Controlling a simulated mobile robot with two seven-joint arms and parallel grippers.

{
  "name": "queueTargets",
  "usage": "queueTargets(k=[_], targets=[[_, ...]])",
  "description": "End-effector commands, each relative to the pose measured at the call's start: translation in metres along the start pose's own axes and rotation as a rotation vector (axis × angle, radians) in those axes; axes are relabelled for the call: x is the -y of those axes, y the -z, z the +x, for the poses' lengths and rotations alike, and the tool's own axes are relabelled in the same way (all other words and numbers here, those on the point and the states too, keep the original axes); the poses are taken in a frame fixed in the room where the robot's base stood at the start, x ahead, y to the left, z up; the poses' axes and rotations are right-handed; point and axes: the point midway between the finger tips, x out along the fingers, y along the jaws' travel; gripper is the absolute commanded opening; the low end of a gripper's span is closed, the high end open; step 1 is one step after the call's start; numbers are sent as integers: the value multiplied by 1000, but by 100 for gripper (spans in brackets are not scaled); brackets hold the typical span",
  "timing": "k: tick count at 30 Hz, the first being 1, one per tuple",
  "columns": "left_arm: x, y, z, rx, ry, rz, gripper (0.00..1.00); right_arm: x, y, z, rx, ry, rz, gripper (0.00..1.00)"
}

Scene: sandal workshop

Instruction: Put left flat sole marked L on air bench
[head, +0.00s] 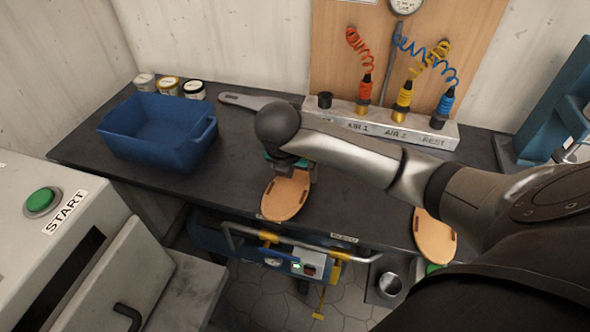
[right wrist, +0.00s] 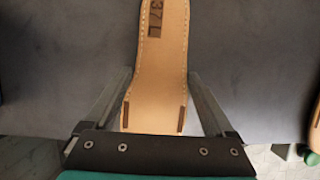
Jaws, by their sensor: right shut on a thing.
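The dark air bench (head: 235,135) runs along the wall, with a rail behind it marked AIR 1, AIR 2 and REST. A tan flat sole (head: 285,197) is at the bench's front edge, under my right gripper (head: 290,166). In the right wrist view the sole (right wrist: 155,85) lies between the two fingers of my right gripper (right wrist: 158,100), which is shut on it. I cannot tell whether the sole touches the bench. Another tan sole (head: 434,238) lies to the right, partly behind my arm. My left gripper is out of view.
A blue bin (head: 158,130) stands at the left of the bench, with several small jars (head: 168,86) behind it. Red, yellow and blue air tools stand in the rail (head: 440,132). A machine with a green START button (head: 41,200) is at the left front.

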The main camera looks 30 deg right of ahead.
Motion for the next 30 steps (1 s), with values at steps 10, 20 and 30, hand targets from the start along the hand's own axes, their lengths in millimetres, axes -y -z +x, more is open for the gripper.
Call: queueTargets(k=[10,20,30], targets=[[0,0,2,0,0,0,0,0,0,2,1,0,1,100],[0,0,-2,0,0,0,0,-1,0,-13,1,-3,0,100],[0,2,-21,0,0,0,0,0,-2,-88,3,-2,-2,100]])
